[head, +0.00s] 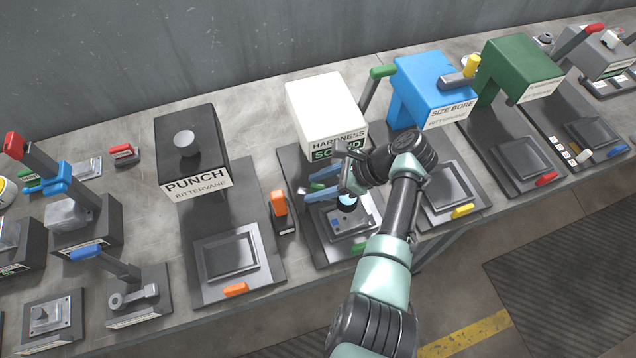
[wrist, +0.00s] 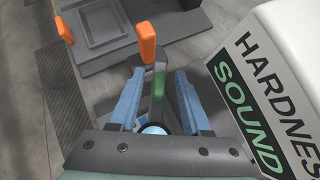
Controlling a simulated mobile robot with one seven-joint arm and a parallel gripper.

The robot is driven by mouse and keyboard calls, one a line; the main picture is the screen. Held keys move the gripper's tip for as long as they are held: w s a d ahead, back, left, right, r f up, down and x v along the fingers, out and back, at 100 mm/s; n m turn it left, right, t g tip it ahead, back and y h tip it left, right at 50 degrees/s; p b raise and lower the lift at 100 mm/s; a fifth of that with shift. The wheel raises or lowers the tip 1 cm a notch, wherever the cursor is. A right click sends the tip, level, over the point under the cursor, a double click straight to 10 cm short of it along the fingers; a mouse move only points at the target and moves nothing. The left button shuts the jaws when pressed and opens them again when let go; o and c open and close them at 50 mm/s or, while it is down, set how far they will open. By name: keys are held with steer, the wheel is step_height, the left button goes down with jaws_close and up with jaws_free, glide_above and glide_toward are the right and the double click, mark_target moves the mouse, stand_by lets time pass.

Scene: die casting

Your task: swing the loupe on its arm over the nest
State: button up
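My gripper (head: 312,184) is low in front of the white hardness tester, its two blue fingers apart and pointing left. In the wrist view, a green handle (wrist: 158,82) on a dark stem shows between the open fingers (wrist: 160,76), with a visible gap on each side. A round pale-blue lens, apparently the loupe (wrist: 154,129), shows close to the gripper's palm; the head view also shows it (head: 347,202) above the back part of the hardness station's nest (head: 344,228). My wrist and fingers hide most of the loupe's arm.
The white hardness tester (head: 325,103) stands right behind my gripper. An upright orange lever (head: 279,203) stands to its left, beside the punch station (head: 190,150). The blue size bore station (head: 432,85) is to the right. A green tab (head: 358,247) is at the nest's front.

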steer(key=shift+d, duration=0.1)
steer(key=b+v, duration=0.1)
steer(key=v, duration=1.2)
